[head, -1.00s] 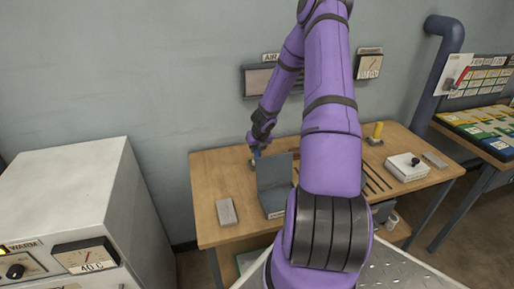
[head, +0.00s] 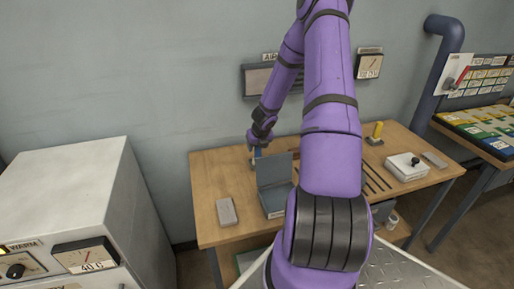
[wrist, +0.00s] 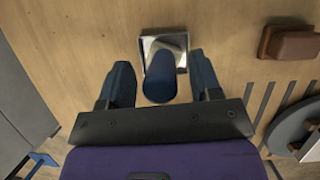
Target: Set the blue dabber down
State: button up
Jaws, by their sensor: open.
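The blue dabber (wrist: 160,78) stands between my gripper's fingers in the wrist view, its dark round top toward the camera. Its lower end is at a small square metal tray (wrist: 148,44) with a bright rim; whether it touches the tray floor is hidden. My gripper (wrist: 161,82) is open, one finger on each side of the dabber, with a visible gap at both sides. In the head view, my gripper (head: 257,149) is at the back left of the wooden table (head: 205,185), behind the upright lid of a grey-blue box, and the dabber is hard to tell apart there.
The open grey-blue box (head: 274,182) stands just in front of my gripper. A grey block (head: 227,211) lies at the table's left. A brown block (wrist: 290,43) is right of the tray. A yellow-topped dabber (head: 377,133) and white box (head: 407,168) stand farther right.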

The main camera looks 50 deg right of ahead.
jog(key=v, duration=1.1)
jog(key=a+r+n+t+y, duration=0.2)
jog(key=a+r+n+y, duration=0.1)
jog(key=a+r+n, duration=1.8)
jog(key=s+a+r+n, duration=0.7)
jog(key=s+a+n, duration=0.1)
jog(key=s+a, duration=0.1)
jog(key=s+a+r+n, duration=0.1)
jog(key=s+n, duration=0.5)
jog(key=s+a+r+n+h, duration=0.1)
jog(key=s+a+r+n, duration=0.1)
jog(key=s+n, duration=0.4)
jog(key=shift+s+a+g, duration=0.3)
jog(key=shift+s+g, duration=0.1)
jog(key=shift+s, duration=0.35)
